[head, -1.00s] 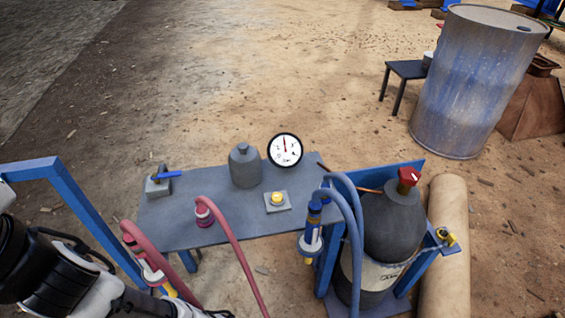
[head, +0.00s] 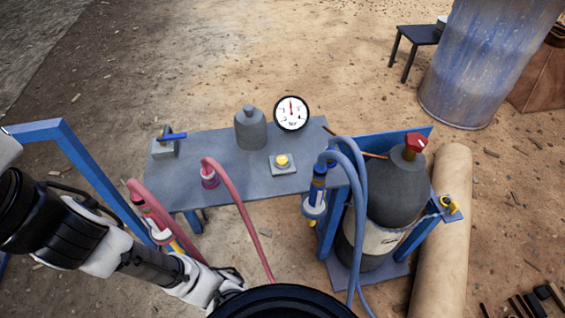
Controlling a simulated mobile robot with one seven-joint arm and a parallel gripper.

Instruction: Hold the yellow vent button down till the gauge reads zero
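The yellow vent button (head: 282,160) sits on a small grey base on the grey bench top (head: 235,180). Nothing touches it. The round white gauge (head: 291,114) stands behind it at the bench's back edge. Its red needle points about straight up; the numbers are too small to read. My arm (head: 140,262) comes in from the lower left, and a black rounded part of it cuts the bottom edge in front of the bench. My gripper's fingers are not visible in the head view.
A red hose (head: 240,205) and blue hoses (head: 358,215) arch in front. A grey cylinder with a red knob (head: 392,195) stands right.

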